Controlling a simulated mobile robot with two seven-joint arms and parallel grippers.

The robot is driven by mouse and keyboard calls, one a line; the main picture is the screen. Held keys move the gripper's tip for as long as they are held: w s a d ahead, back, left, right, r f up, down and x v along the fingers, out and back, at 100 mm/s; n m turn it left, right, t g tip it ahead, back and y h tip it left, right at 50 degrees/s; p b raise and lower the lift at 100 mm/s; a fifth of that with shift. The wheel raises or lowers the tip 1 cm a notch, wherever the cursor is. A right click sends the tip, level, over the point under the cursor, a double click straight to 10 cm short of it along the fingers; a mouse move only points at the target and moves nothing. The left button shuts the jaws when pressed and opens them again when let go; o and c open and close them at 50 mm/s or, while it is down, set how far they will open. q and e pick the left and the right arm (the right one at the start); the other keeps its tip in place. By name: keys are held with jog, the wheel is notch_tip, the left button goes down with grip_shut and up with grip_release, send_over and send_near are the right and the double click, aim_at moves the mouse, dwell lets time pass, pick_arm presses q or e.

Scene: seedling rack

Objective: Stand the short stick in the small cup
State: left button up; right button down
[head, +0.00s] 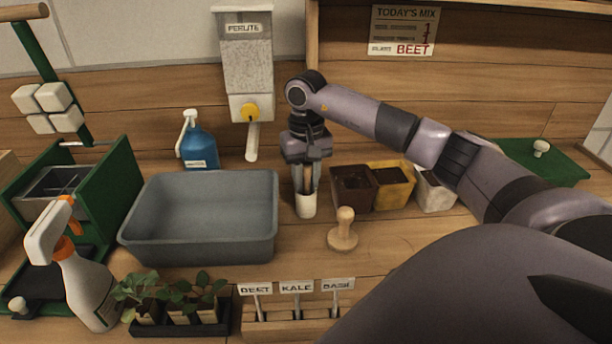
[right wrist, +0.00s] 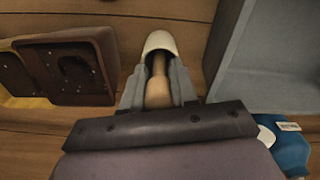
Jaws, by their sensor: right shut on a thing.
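The short stick (right wrist: 158,88) is light wood and sits between the fingers of my right gripper (head: 306,184), which is shut on it. The stick also shows in the head view (head: 308,178), pointing down and roughly upright. The small white cup (head: 306,206) stands on the bench directly below the gripper. In the right wrist view the cup (right wrist: 160,41) is at the far end of the stick, and the stick's lower end appears within its mouth. How deep it reaches is hidden. My left gripper is not in view.
A grey basin (head: 150,215) is left of the cup. Brown (head: 352,205) and yellow (head: 405,187) pots stand close on its right. A wooden tamper (head: 343,235) stands in front right. A dispenser (head: 246,70) hangs behind, its spout (head: 252,143) left of my gripper.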

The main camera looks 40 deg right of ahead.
jog(key=shift+f, duration=0.1)
jog(key=shift+f, duration=0.15)
jog(key=c, duration=0.9)
grip_release()
jog(key=shift+r, duration=0.2)
notch_tip(320, 180, up, 12)
jog(key=shift+r, duration=0.1)
